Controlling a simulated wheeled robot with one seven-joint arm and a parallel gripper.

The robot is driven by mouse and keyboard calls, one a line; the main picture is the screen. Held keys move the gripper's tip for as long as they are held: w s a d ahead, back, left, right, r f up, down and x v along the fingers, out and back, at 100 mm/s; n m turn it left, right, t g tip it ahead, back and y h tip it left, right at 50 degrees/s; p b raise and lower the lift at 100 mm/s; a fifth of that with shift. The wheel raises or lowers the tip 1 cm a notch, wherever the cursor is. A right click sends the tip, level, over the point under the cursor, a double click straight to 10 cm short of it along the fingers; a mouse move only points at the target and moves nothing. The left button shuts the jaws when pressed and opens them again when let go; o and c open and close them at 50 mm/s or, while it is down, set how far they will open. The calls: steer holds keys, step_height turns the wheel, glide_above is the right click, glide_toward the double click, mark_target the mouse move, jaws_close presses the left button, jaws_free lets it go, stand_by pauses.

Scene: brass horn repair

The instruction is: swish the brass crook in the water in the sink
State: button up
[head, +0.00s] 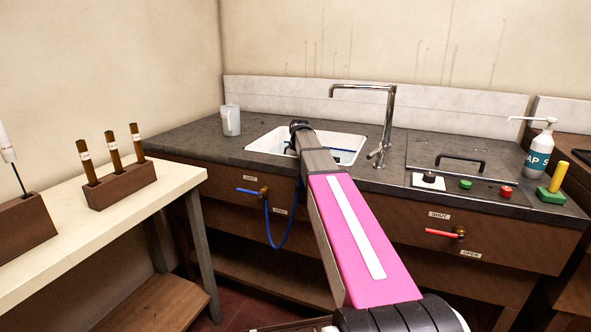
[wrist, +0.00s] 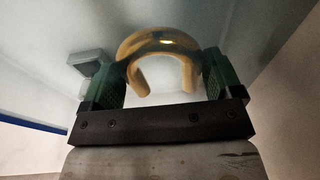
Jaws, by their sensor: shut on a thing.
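The brass crook (wrist: 152,46), a curved golden U-shaped tube, shows in the wrist view between the green pads of my gripper (wrist: 163,85). My gripper is shut on it, with a pad on each side of the curve. Pale sink walls surround it in the wrist view. In the head view my arm reaches down into the white sink (head: 262,144), and my arm hides the gripper and the crook there. The crook looks slightly hazy in the wrist view; I cannot tell the water's level.
A chrome tap (head: 388,125) stands at the sink's right, its spout reaching over the basin. A grey-white mug (head: 230,121) stands left of the sink. A blue hose (head: 272,232) hangs in front. A soap bottle (head: 540,152) stands at the right.

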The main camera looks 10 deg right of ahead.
steer(key=shift+w+a, duration=0.55)
steer(key=shift+a, duration=0.3)
steer(key=shift+s+d, duration=0.1)
steer(key=shift+d, duration=0.05)
steer(key=shift+s+d, duration=0.75)
steer(key=shift+d, duration=0.35)
steer(key=shift+w+a, duration=0.15)
steer(key=shift+w+a, duration=0.35)
steer(key=shift+a, duration=0.2)
steer(key=shift+w+a, duration=0.35)
steer(key=shift+a, duration=0.2)
steer(key=shift+d, duration=0.1)
steer(key=shift+s+d, duration=0.85)
steer(key=shift+d, duration=0.3)
steer(key=shift+w, duration=0.1)
steer(key=shift+w+a, duration=0.4)
steer(key=shift+a, duration=0.25)
steer(key=shift+w+a, duration=0.35)
steer(key=shift+a, duration=0.25)
